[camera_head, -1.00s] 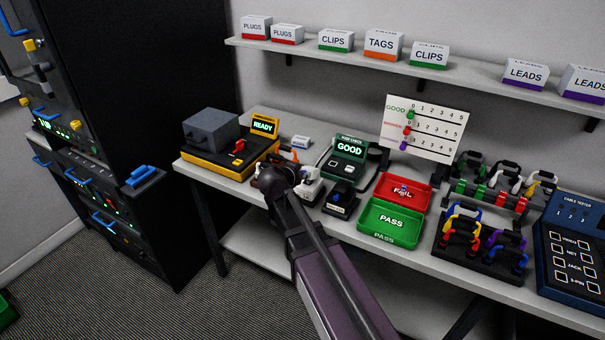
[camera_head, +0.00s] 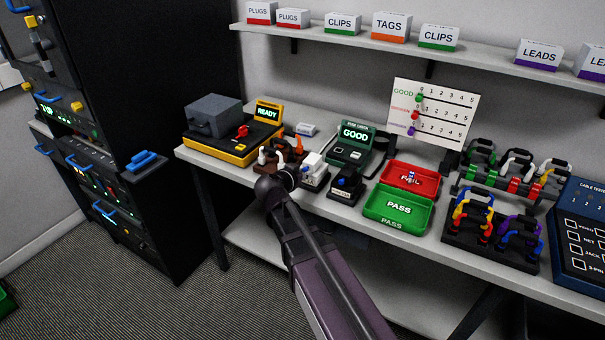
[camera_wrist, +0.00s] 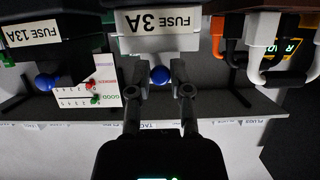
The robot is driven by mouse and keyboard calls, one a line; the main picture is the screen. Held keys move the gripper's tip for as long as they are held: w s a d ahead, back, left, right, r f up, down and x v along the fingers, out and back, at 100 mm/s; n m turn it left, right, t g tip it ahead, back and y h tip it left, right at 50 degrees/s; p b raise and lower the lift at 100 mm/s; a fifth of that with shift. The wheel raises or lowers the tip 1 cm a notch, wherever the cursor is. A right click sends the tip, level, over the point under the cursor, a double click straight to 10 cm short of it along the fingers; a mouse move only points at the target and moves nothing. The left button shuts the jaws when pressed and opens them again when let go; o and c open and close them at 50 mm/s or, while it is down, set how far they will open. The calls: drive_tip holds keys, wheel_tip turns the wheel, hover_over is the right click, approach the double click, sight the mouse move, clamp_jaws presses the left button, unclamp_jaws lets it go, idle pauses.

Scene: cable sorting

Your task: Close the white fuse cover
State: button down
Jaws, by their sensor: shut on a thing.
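The white fuse holder with its white cover (camera_head: 314,168) stands on the bench, left of a black fuse unit (camera_head: 346,186). In the wrist view the white cover (camera_wrist: 158,42) carries a "FUSE 3A" label, upside down, and a blue knob (camera_wrist: 160,75). My gripper (camera_wrist: 160,80) has its two fingers on either side of the blue knob, shut on it. In the head view my gripper (camera_head: 288,179) is at the front left of the white holder, partly hidden by my arm. I cannot tell how far the cover is open.
The black "FUSE 13A" unit (camera_wrist: 40,35) with its own blue knob is close beside. A brown rack (camera_head: 281,160) with white and orange handles stands on the other side. Red (camera_head: 396,170) and green (camera_head: 398,222) trays lie further right.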

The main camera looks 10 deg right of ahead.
drive_tip(key=c, duration=1.4)
unclamp_jaws()
drive_tip(key=shift+s+f, duration=0.1)
drive_tip(key=shift+f, duration=0.15)
drive_tip(key=c, duration=0.6)
unclamp_jaws()
drive_tip(key=shift+o, duration=0.2)
drive_tip(key=shift+r, duration=0.25)
